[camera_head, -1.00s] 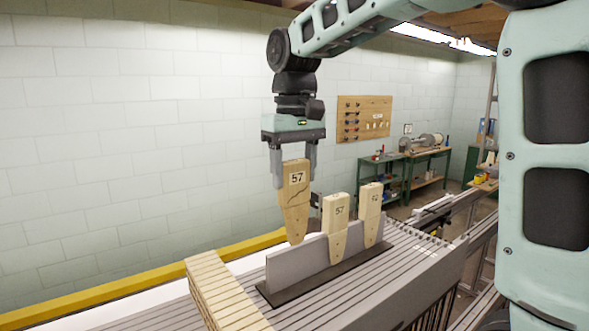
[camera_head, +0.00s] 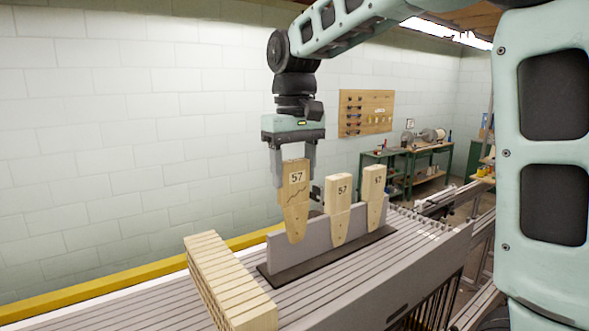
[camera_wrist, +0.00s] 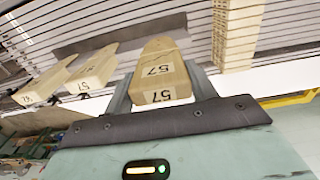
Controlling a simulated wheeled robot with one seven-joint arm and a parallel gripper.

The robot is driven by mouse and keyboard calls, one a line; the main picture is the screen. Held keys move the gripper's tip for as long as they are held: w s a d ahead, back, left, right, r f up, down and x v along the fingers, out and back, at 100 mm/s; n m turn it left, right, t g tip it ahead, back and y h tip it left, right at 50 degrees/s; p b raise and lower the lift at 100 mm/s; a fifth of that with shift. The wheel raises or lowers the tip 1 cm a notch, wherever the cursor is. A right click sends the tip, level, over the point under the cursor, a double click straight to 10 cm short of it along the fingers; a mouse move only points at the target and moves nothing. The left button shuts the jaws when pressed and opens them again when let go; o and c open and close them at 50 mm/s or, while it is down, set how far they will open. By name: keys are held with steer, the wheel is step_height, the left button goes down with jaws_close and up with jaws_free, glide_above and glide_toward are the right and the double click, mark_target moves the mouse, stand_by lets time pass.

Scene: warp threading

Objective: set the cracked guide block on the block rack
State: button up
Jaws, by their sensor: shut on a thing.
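The cracked guide block (camera_head: 294,203) is pale wood, marked 57, with a dark jagged line across its face. My gripper (camera_head: 295,180) is shut on its wide upper part and holds it upright, narrow end down. The block rack (camera_head: 285,258) is a grey upright plate on a dark base. The block's lower tip overlaps the left part of the plate in the head view; whether it touches or straddles the plate I cannot tell. In the wrist view the block (camera_wrist: 160,72) lies between the fingers of my gripper (camera_wrist: 162,88).
Two similar blocks, one marked 57 (camera_head: 339,205) and one farther right (camera_head: 374,192), stand on the rack. A row of wooden slats (camera_head: 228,283) lies to the left front. A yellow rail (camera_head: 120,282) runs behind, along the wall.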

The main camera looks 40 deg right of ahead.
mark_target(293, 194)
steer(key=shift+w+f+b, duration=0.1)
steer(key=shift+f+b, duration=1.25)
steer(key=shift+f, duration=0.65)
steer(key=shift+f+b, duration=0.4)
steer(key=shift+f, duration=0.25)
steer(key=o, duration=0.9)
steer(key=shift+r, duration=0.15)
step_height(293, 194, up, 17)
steer(key=shift+r+b, duration=0.1)
steer(key=shift+b, duration=0.7)
